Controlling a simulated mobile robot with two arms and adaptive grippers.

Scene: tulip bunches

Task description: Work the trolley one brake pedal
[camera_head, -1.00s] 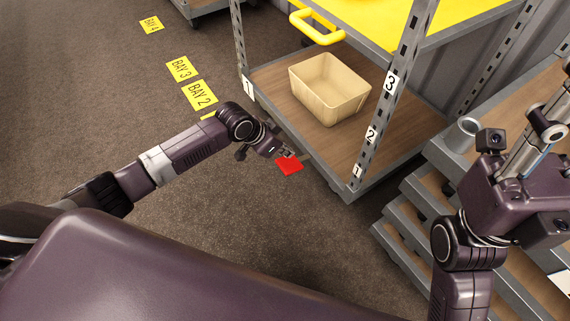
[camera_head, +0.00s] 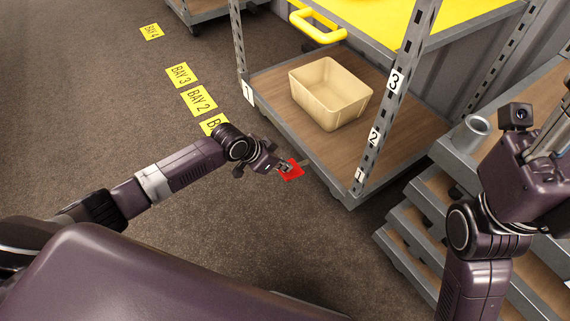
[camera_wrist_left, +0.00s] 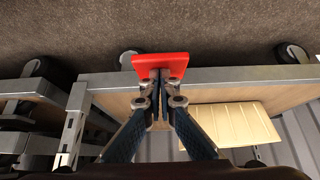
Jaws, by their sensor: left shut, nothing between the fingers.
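The red brake pedal (camera_head: 291,170) sticks out low from the near edge of the trolley (camera_head: 330,180). It also shows in the left wrist view (camera_wrist_left: 160,66) as a flat red plate beyond the fingertips. My left gripper (camera_head: 284,167) is shut and empty, with its fingertips at the pedal and overlapping it in the picture. In the left wrist view the closed fingertips (camera_wrist_left: 160,76) meet the pedal's edge; whether they press on it I cannot tell. My right arm shows at the right edge, but its fingers are out of the picture.
A beige bin (camera_head: 330,95) stands on the trolley's lower wooden deck, under a yellow upper shelf (camera_head: 375,18) with a yellow handle (camera_head: 317,27). Grey stacked platforms (camera_head: 415,215) stand at the right. Yellow bay labels (camera_head: 201,100) lie on the open brown floor at the left.

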